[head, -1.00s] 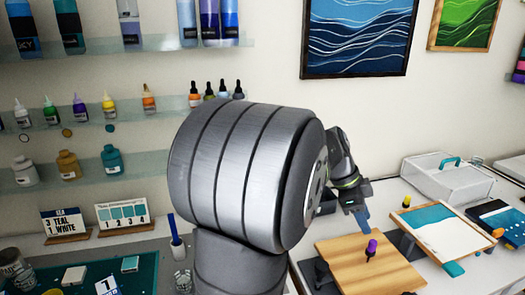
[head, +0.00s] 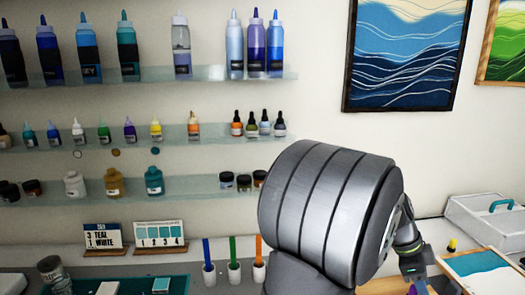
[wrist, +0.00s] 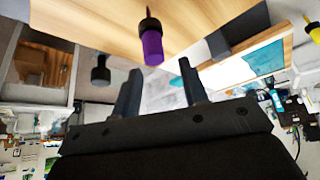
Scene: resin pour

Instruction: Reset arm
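My gripper (wrist: 160,90) shows in the wrist view with its two dark fingers apart and nothing held between them. A small purple bottle with a dark cap (wrist: 152,45) is beyond the fingertips, by a wooden board (wrist: 100,18). In the head view my gripper (head: 414,284) is at the lower right, partly cut off by the bottom edge. My large grey arm joint fills the lower middle and hides part of the wall and bench.
Shelves of bottles (head: 150,76) line the wall at left. Orange, green and blue tools (head: 234,262) stand in white holders left of my arm. A clear case (head: 490,222) and a teal-painted panel (head: 480,264) are at right.

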